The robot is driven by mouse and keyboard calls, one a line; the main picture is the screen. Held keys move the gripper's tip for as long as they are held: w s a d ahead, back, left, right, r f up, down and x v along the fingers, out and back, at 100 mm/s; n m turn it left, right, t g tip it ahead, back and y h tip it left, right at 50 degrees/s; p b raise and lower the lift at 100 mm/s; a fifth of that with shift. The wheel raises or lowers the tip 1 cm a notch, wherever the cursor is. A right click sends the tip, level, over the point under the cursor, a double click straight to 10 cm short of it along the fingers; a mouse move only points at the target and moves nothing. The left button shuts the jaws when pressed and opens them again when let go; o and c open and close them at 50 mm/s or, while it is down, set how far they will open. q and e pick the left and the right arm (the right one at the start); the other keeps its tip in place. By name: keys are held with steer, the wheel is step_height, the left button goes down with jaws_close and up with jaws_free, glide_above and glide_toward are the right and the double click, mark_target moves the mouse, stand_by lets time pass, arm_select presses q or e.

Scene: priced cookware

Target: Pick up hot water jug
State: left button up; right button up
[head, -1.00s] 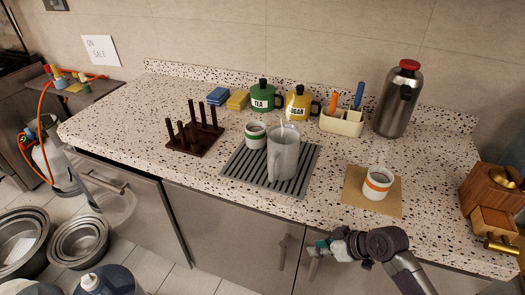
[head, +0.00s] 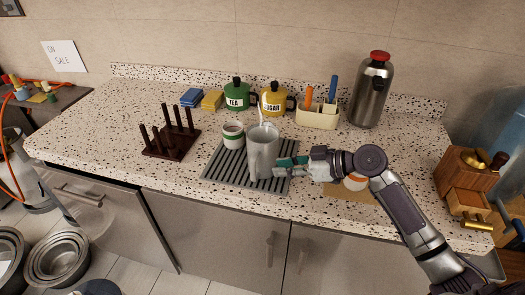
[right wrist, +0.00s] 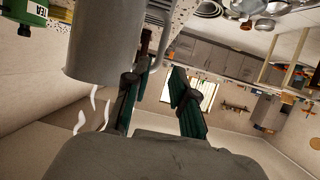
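The grey metal jug (head: 260,158) stands upright on the ribbed dark mat, with a white steam wisp above it. My right gripper (head: 285,167) is at the jug's right side, at handle height. In the right wrist view, which is upside down, the jug (right wrist: 105,45) fills the upper left. There my right gripper (right wrist: 160,85) has its dark green fingers spread apart. The jug's handle (right wrist: 160,45) is close to the left finger; whether it lies between the fingers is unclear. My left gripper is not in view.
A green-banded white cup (head: 233,136) stands beside the jug on the mat (head: 222,170). Tea and sugar pots, a utensil box (head: 318,118) and a steel flask (head: 371,90) are behind. A peg rack (head: 170,143) stands left.

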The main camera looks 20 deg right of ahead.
mark_target(253, 181)
steer(key=p+x, duration=0.1)
steer(key=x, duration=0.4)
steer(key=shift+r, duration=0.15)
steer(key=p+x, duration=0.2)
steer(key=x, duration=0.1)
steer(key=shift+w+a, duration=0.15)
steer(key=shift+a, duration=0.1)
steer(key=shift+w+a+f, duration=0.25)
steer(key=shift+a+f, duration=0.1)
steer(key=shift+f, duration=0.05)
steer(key=shift+d, duration=0.1)
jaws_close()
steer(key=shift+r, duration=0.1)
